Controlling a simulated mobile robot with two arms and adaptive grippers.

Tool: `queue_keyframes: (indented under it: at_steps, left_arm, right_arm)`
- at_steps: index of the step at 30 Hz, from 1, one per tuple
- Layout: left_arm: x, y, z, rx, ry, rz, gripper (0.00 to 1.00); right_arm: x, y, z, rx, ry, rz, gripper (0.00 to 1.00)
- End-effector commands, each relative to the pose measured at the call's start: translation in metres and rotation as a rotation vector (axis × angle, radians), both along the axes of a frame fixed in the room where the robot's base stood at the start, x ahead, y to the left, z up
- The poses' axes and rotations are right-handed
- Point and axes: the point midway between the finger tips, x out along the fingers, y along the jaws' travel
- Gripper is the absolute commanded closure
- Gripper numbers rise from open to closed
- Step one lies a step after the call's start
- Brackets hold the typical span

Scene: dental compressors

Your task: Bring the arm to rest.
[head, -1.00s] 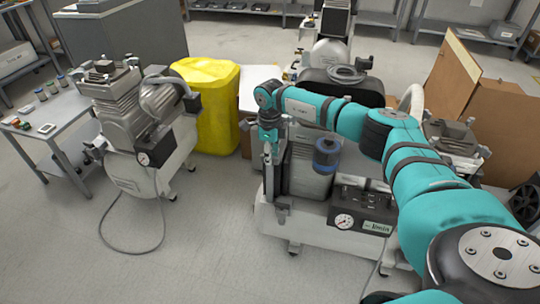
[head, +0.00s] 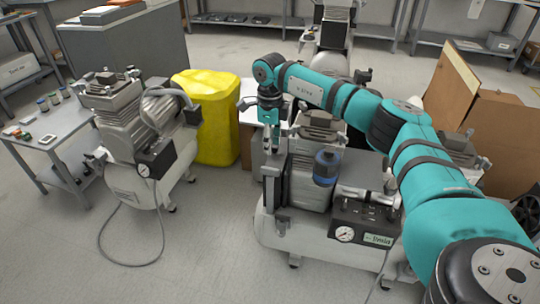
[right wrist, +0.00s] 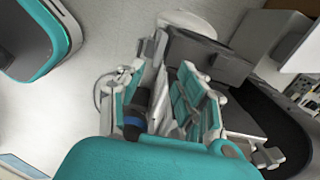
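My right arm (head: 410,150) reaches from the lower right over the compressor (head: 310,235) in the middle. My right gripper (head: 269,146) hangs pointing down at its left end, above the white base. In the right wrist view, the gripper's teal fingers (right wrist: 160,105) stand apart, with no held object visible between them. Its closeness to the compressor's parts is hard to judge. My left gripper is not in view.
Another compressor (head: 145,130) stands at left, its hose on the floor. A yellow bin (head: 212,115) stands behind, between the two. A small side table (head: 65,140) is at far left, cardboard (head: 500,135) at right.

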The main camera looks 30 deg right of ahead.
Motion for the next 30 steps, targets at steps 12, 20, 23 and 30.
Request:
queue_keyframes:
  at_steps: [12, 20, 23, 30]
  left_arm:
    - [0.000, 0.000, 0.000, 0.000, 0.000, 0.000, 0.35]
    - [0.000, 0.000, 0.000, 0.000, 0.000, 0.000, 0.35]
    - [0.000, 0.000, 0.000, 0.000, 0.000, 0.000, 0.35]
    - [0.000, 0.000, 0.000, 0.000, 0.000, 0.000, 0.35]
  right_arm:
    - [0.000, 0.000, 0.019, 0.000, 0.001, 0.000, 0.64]
    - [0.000, 0.000, 0.019, 0.001, 0.001, -0.001, 0.64]
    - [0.000, 0.001, 0.018, 0.003, 0.000, 0.001, 0.64]
    - [0.009, 0.082, -0.015, 0.203, -0.076, 0.073, 0.64]
